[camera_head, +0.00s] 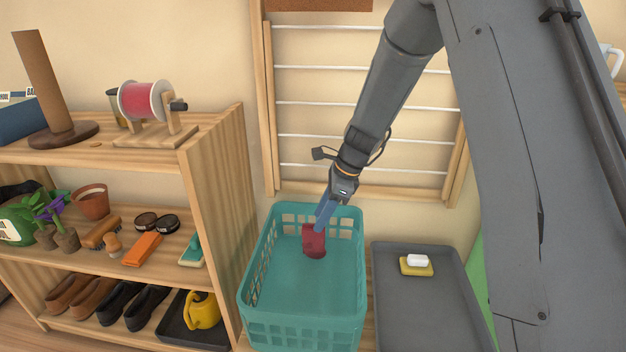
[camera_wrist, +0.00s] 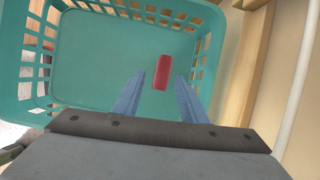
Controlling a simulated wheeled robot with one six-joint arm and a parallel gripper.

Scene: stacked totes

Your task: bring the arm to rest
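My gripper (camera_head: 325,216) is at the end of my arm, pointing down into the teal basket (camera_head: 258,262). In the wrist view, my gripper (camera_wrist: 160,78) has its two blue fingers spread apart with nothing pinched between them. A red object (camera_head: 313,241) stands or lies on the basket floor by the fingertips. In the wrist view the red object (camera_wrist: 161,72) shows beyond and between the fingertips, apart from both. I cannot tell its exact distance below them. The basket walls (camera_wrist: 25,72) surround the fingers.
A wooden shelf (camera_head: 215,160) with a spool (camera_head: 145,100), shoes and pots stands left of the basket. A grey tray (camera_head: 425,310) with a sponge and soap (camera_head: 416,264) lies at right. A drying rack (camera_head: 362,103) hangs on the wall behind my arm.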

